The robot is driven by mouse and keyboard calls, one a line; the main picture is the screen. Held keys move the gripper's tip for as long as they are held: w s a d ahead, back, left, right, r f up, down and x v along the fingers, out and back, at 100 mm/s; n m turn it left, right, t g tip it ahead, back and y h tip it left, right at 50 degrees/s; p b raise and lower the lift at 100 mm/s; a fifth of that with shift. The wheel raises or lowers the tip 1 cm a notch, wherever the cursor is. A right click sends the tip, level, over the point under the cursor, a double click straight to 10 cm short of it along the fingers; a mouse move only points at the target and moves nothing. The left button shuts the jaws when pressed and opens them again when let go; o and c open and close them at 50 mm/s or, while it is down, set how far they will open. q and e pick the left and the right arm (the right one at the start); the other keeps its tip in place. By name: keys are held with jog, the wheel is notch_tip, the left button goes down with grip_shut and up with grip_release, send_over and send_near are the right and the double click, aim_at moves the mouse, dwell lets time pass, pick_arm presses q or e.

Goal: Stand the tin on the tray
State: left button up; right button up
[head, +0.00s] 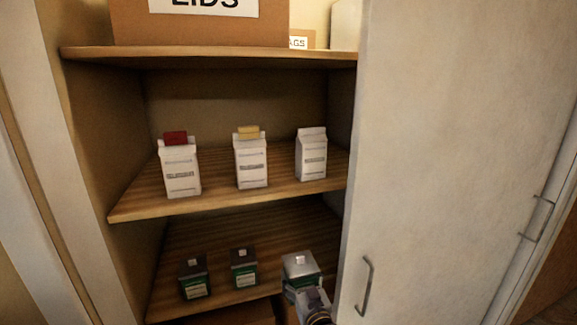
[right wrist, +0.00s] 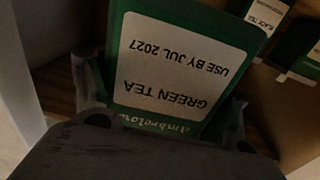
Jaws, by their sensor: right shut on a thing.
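The green tin (head: 301,264) with a silver lid stands upright at the right front of the lower shelf in the head view. I cannot tell whether the tin's base still touches the shelf. My left gripper is not in view. No tray shows in either view.
Two dark-lidded green tins (head: 194,277) (head: 244,267) stand to the left on the lower shelf (head: 215,306). Several white cartons (head: 251,163) stand on the shelf above. A "LIDS" box (head: 200,25) is on top. A pale door (head: 450,150) with a handle closes off the right side.

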jog(key=s+d+f+m+h+b, duration=0.1)
jog(key=s+d+f+h+b, duration=0.1)
jog(key=s+d+f, duration=0.4)
jog(key=s+d+f+m+h+b, duration=0.2)
jog(key=s+d+f, duration=0.5)
jog(key=d, duration=0.5)
jog(key=shift+d+t+h, duration=0.2)
jog(key=shift+t+h, duration=0.1)
jog(key=shift+h, duration=0.2)
dwell(0.4)
jog(key=shift+d, duration=0.1)
